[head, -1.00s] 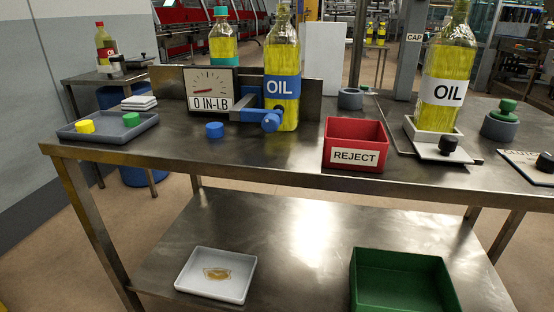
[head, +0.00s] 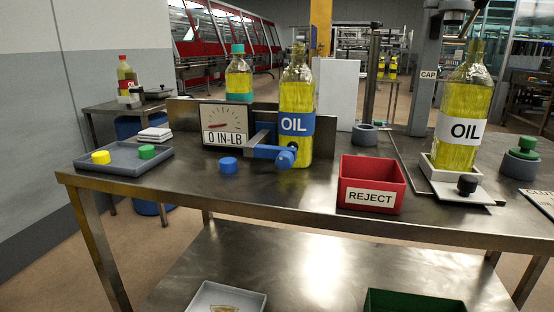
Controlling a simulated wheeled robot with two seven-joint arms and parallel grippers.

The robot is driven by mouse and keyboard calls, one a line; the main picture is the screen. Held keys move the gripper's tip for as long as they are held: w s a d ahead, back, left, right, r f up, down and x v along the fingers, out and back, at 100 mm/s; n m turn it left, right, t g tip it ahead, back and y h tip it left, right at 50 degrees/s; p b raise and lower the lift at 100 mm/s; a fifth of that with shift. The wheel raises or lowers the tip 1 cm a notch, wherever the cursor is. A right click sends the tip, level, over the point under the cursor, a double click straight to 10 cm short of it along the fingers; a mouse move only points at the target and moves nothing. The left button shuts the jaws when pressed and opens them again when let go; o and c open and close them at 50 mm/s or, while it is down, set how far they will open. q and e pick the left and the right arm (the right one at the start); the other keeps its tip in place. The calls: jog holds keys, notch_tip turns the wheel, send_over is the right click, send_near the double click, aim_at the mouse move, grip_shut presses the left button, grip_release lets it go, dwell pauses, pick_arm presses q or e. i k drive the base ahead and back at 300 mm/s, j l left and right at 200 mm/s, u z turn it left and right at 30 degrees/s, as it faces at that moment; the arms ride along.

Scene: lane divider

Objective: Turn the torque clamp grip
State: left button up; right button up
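The torque clamp has a blue grip (head: 287,158) on a grey and blue arm, low in front of an oil bottle with a blue label (head: 295,124). A square dial gauge (head: 223,123) reading "0 IN-LB" stands just left of the clamp. The bottle stands upright against the clamp, and its open-looking neck shows no cap. A loose blue cap (head: 228,165) lies on the steel table (head: 310,196) in front of the gauge. Neither of my grippers shows in the head view.
A red REJECT bin (head: 372,184) stands right of the clamp. A grey tray (head: 122,158) with yellow and green caps is at the left. Another oil bottle (head: 463,128) stands in a white holder at the right. Bare tabletop lies in front of the clamp.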

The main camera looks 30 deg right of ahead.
aim_at(285, 160)
jog(key=j+z, duration=0.25)
jog(key=z, duration=0.15)
jog(key=j+z, duration=0.2)
jog(key=z, duration=0.15)
jog(key=k+j+z, duration=0.1)
jog(key=z, duration=0.3)
jog(key=k+j+z, duration=0.1)
jog(key=j+z, duration=0.3)
